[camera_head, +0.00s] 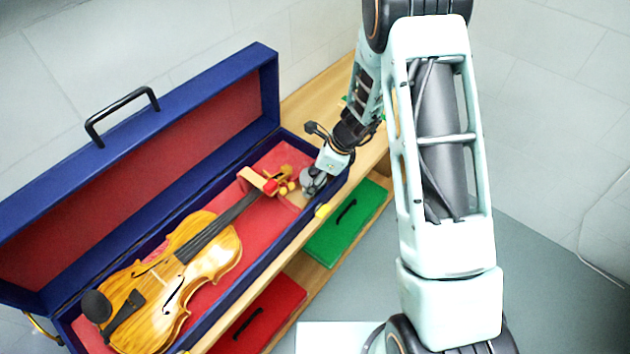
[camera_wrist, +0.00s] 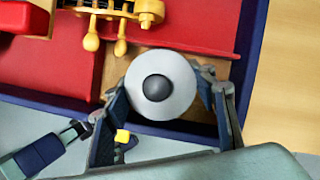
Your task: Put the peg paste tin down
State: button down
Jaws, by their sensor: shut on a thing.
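The peg paste tin appears as a round pale grey disc with a dark round centre (camera_wrist: 162,85) in the wrist view. My gripper (camera_wrist: 168,98) is shut on it, one finger on each side. The wrist view shows the tin over a wood-coloured patch beside the red lining (camera_wrist: 190,22). Whether its underside touches anything is hidden.
The violin (camera_head: 205,258) lies in the case, its scroll and pegs (camera_wrist: 120,20) close to my gripper. The case's open lid (camera_head: 150,160) stands behind. Below are a green drawer (camera_head: 335,240) and a red drawer (camera_head: 262,318). Bare wooden bench top (camera_head: 310,100) lies beyond the case.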

jog(key=c, duration=0.9)
grip_release()
jog(key=shift+o, duration=0.2)
jog(key=v, duration=1.2)
jog(key=shift+p, duration=0.4)
